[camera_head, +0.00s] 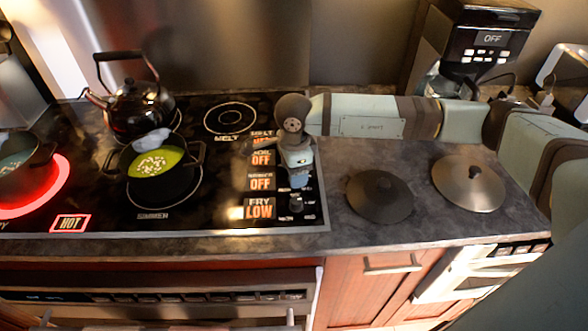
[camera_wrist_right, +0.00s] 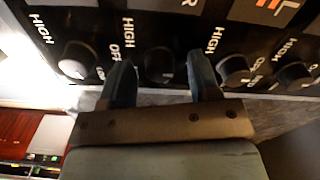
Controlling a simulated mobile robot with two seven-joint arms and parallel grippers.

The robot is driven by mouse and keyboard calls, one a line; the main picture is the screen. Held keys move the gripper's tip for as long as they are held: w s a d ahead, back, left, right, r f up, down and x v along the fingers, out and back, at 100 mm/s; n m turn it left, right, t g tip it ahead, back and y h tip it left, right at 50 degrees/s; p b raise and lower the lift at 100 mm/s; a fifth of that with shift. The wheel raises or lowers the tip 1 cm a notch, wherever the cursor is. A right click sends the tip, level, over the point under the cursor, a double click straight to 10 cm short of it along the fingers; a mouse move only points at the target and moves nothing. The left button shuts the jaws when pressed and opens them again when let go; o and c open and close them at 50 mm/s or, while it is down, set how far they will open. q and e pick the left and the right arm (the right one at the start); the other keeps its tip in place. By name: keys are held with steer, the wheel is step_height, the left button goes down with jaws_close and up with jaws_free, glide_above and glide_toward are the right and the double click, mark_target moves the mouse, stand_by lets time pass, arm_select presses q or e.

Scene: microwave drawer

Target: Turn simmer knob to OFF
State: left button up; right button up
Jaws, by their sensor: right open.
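My right gripper (camera_head: 299,181) points down over the knob column at the stove's right edge. In the right wrist view its two fingers (camera_wrist_right: 161,75) are apart, one on each side of a dark knob (camera_wrist_right: 160,62). This is the second knob from the front, which I take as the simmer knob. Contact cannot be told. In the head view the gripper hides it. The display beside it (camera_head: 261,183) reads OFF, its small heading blurred. The simmer burner (camera_head: 153,206) is dark, with a pot of green food (camera_head: 155,163) on it. My left gripper is out of view.
The fry knob (camera_wrist_right: 75,60) and another knob (camera_wrist_right: 233,70) flank the fingers closely. The fry display (camera_head: 260,208) reads LOW. A burner at left (camera_head: 60,190) glows red beside a HOT sign. A kettle (camera_head: 135,105) stands behind. Two lids (camera_head: 378,195) (camera_head: 468,183) lie on the right counter.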

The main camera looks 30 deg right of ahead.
step_height(320, 180, up, 14)
steer(key=shift+b, duration=0.35)
steer(key=shift+f, duration=0.15)
stand_by(0.5)
